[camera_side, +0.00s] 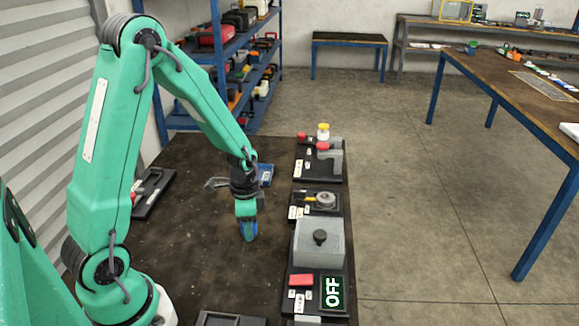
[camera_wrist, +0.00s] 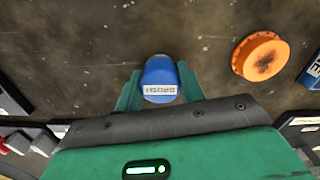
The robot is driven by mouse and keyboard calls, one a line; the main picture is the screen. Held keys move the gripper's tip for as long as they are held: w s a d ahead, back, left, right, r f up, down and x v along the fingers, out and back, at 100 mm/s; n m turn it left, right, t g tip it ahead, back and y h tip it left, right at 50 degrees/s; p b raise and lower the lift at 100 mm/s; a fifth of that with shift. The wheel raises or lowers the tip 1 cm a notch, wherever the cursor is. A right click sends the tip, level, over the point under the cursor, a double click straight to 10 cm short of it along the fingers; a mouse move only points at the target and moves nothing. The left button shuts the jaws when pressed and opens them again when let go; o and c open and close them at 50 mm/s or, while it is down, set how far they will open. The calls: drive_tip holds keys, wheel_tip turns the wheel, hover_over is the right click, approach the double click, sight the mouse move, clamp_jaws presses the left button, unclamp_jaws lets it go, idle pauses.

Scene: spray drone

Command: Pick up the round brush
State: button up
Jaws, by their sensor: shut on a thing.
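The round brush (camera_wrist: 159,74) shows in the wrist view as a blue rounded body with a white label that reads "BRUSH" upside down. My gripper (camera_wrist: 157,90) has its two green fingers on either side of it, shut on it. In the side view my gripper (camera_side: 247,222) points down at the dark table, with the blue brush (camera_side: 250,232) between its fingers. The brush's lower end is close to the table top; I cannot tell whether it touches.
A blue block (camera_side: 265,174) lies behind my gripper. Black device panels line the table's right edge, including a grey box (camera_side: 320,243) with a black knob and an "OFF" display (camera_side: 333,292).

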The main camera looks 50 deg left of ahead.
drive_tip(key=shift+r, duration=0.1)
drive_tip(key=shift+r, duration=0.8)
drive_tip(key=r, duration=0.2)
drive_tip(key=shift+d+r, duration=0.35)
drive_tip(key=shift+r, duration=0.05)
drive_tip(key=s+d+r, duration=0.3)
drive_tip(key=d+r, duration=0.3)
drive_tip(key=d, duration=0.4)
drive_tip(key=shift+s+d+r, duration=0.2)
drive_tip(key=shift+s+d, duration=0.05)
